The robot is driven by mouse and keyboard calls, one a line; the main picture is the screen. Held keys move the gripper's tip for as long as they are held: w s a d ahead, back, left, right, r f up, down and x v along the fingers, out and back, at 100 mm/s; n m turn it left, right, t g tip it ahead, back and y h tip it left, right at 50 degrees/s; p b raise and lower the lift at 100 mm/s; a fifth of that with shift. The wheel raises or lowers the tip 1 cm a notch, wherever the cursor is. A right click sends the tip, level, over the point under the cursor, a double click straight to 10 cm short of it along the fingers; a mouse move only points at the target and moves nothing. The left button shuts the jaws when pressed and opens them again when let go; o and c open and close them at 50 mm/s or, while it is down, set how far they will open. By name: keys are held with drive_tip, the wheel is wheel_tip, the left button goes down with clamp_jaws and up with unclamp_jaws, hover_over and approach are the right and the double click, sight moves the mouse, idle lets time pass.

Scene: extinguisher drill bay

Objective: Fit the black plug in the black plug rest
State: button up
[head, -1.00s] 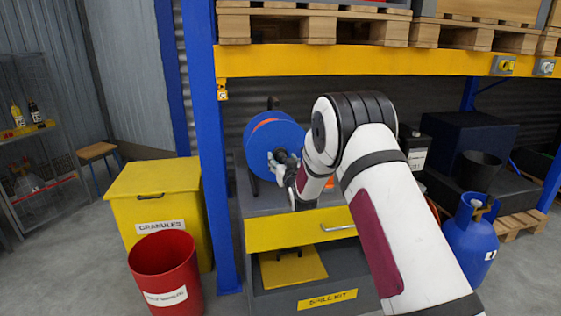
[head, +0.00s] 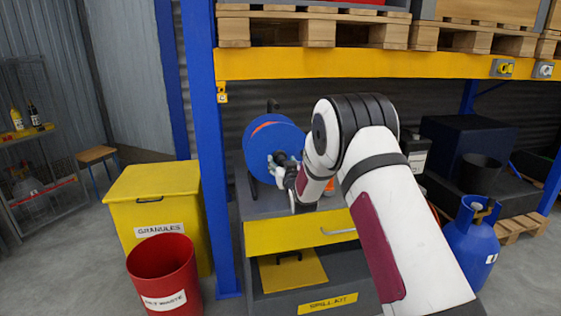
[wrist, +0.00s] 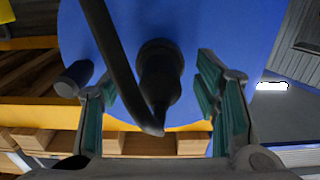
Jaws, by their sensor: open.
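My gripper (head: 278,164) is open in front of the blue cable reel (head: 262,137) on the grey cabinet. In the wrist view, my open fingers (wrist: 158,80) lie either side of a black rounded part with a narrowed end (wrist: 160,72), in front of the blue reel face. It may be the black plug, but I cannot tell it from a reel hub, nor whether the fingers touch it. A black bar or cable (wrist: 115,50) crosses close to it. I cannot make out the black plug rest for certain in either view.
A dark cylindrical knob (wrist: 73,78) sits near my left finger. The blue rack post (head: 212,150) and yellow beam (head: 350,62) frame the reel. Two small boxes (head: 502,67) are on the beam. Below are the yellow granules bin (head: 155,185), red waste bin (head: 160,265) and blue gas cylinder (head: 470,240).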

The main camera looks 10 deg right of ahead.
drive_tip(key=shift+b, duration=0.3)
idle(0.6)
clamp_jaws()
drive_tip(key=shift+s, duration=0.15)
drive_tip(key=shift+s+p, duration=1.05)
drive_tip(key=shift+s, duration=1.8)
drive_tip(key=shift+s, duration=0.1)
